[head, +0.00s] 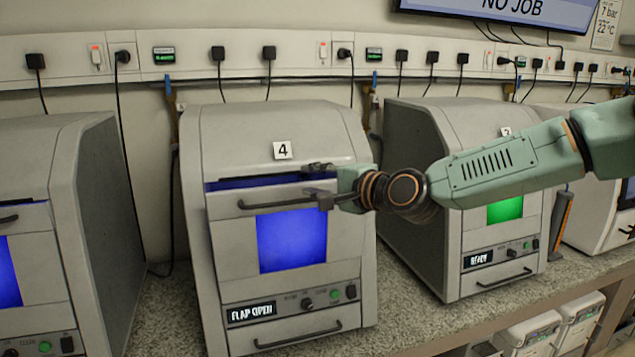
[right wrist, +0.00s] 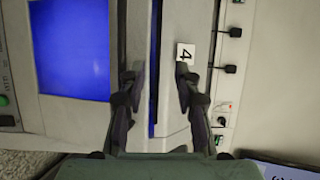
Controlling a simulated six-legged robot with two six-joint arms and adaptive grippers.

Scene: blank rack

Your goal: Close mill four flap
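Mill four (head: 282,123) is a grey cabinet with a "4" label, in the middle of the head view. Its display (head: 251,312) reads "FLAP OPEN". Its front flap (head: 232,232) has a blue window and a bar handle (head: 262,204); a blue-lit gap (head: 235,184) shows along its top edge. My right gripper (head: 320,184) is at the right part of the flap's top, near the handle's right end. In the right wrist view its fingers (right wrist: 160,75) are apart, either side of the gap; whether they touch the flap is unclear. My left gripper is not in view.
Another mill (head: 425,130) with a green window and a "READY" display stands to the right, behind my right arm. A third mill (head: 60,160) stands at the left. All rest on a speckled counter (head: 400,310). White bins (head: 535,335) sit below at right.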

